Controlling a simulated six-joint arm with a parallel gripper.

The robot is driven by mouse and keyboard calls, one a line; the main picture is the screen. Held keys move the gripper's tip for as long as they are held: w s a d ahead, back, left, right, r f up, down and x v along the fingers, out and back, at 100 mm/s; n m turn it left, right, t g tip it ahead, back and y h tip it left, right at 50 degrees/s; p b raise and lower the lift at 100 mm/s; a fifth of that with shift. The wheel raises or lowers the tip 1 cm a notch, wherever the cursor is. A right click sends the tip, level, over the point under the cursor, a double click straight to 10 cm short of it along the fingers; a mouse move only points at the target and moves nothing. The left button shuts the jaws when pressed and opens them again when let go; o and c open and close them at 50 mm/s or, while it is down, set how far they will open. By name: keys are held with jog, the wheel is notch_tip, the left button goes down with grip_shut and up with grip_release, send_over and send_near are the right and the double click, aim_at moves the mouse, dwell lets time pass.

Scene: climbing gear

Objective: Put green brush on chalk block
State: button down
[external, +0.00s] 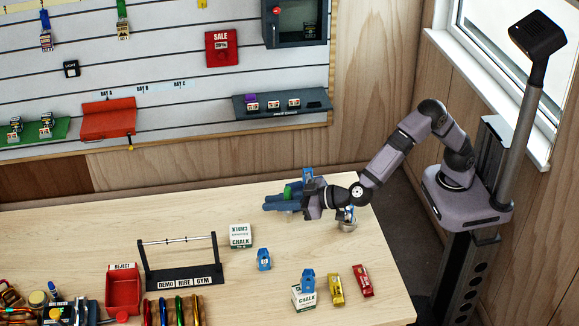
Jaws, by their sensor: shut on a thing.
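My gripper (276,203) is over the back right part of the table, its blue fingers pointing left. It is shut on a small green thing (289,191), which looks like the green brush; the fingers hide most of it. A white and green chalk block (241,236) stands on the table in front and to the left of my gripper, its top bare. A second chalk block (304,299) is nearer the front, with a blue item (308,280) on or against it; I cannot tell which.
A small blue item (264,260) lies between the chalk blocks. Yellow (335,289) and red (363,280) items lie at the right front. A black "DEMO HIRE GYM" frame (181,265) and a red reject tray (123,291) stand left. The table's back left is clear.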

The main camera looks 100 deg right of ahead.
jog(key=s+d+n+y, duration=0.1)
jog(key=s+d, duration=0.2)
jog(key=d, duration=0.5)
notch_tip(320, 180, up, 5)
jog(key=n+y+p, duration=0.5)
jog(key=n+y, duration=0.1)
jog(key=y, duration=0.2)
send_over(240, 236)
jog(key=w+d, duration=0.2)
jog(key=w, duration=0.1)
notch_tip(240, 236, down, 10)
jog(key=b, duration=0.1)
jog(key=shift+w+a+f+t, duration=0.15)
jog(key=shift+w+a+t, duration=0.05)
jog(key=shift+a+t, duration=0.1)
